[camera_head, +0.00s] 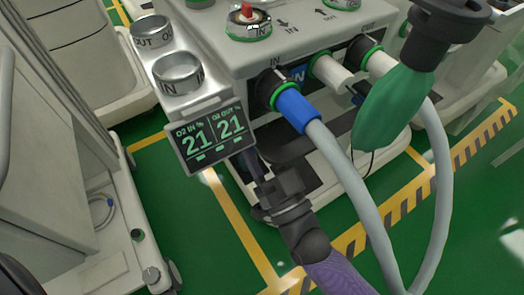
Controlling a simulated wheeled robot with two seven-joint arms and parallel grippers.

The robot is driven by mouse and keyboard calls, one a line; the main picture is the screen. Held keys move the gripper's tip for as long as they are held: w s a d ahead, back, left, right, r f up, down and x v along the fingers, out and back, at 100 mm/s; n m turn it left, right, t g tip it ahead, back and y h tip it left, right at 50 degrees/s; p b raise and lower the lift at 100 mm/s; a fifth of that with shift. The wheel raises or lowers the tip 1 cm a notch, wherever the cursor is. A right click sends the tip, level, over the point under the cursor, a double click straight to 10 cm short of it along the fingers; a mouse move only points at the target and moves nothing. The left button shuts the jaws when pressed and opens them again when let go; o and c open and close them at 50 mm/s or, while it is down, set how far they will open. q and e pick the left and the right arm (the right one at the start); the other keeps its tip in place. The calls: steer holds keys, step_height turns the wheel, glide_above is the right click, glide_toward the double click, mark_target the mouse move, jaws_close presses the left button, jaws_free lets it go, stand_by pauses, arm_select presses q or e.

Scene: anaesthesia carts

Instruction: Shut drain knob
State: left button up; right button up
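My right gripper (258,168) reaches up from the bottom, below the anaesthesia machine's front (225,62) and just right of the O2 display (212,138). Its fingers are dark and seen from behind, partly lost against the dark underside, so I cannot tell whether they are open or touching anything. I cannot make out a drain knob; the area under the machine's block around the fingertips is hidden or too dark. A red-topped knob (247,12) stands on top of the block. My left gripper is not in view.
A blue-ended grey hose (297,108) hangs from the IN port, close right of my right arm. A second grey hose (440,170) and a green bag (390,108) hang further right. A white cart (60,190) stands at left. Green floor lies between.

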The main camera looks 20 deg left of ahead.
jaws_close()
steer(key=m, duration=0.1)
steer(key=m+t+h+p, duration=0.1)
steer(key=shift+s+r+m, duration=0.1)
steer(key=shift+r+m, duration=0.1)
steer(key=shift+m, duration=0.1)
steer(key=shift+m+t+h+p, duration=0.3)
steer(key=shift+m+h, duration=0.1)
steer(key=shift+m, duration=0.5)
steer(key=shift+f+m, duration=0.15)
steer(key=shift+m, duration=0.15)
steer(key=o, duration=0.8)
jaws_free()
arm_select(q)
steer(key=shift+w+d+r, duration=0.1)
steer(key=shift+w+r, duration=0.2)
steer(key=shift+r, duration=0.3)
arm_select(e)
steer(key=shift+s, duration=0.1)
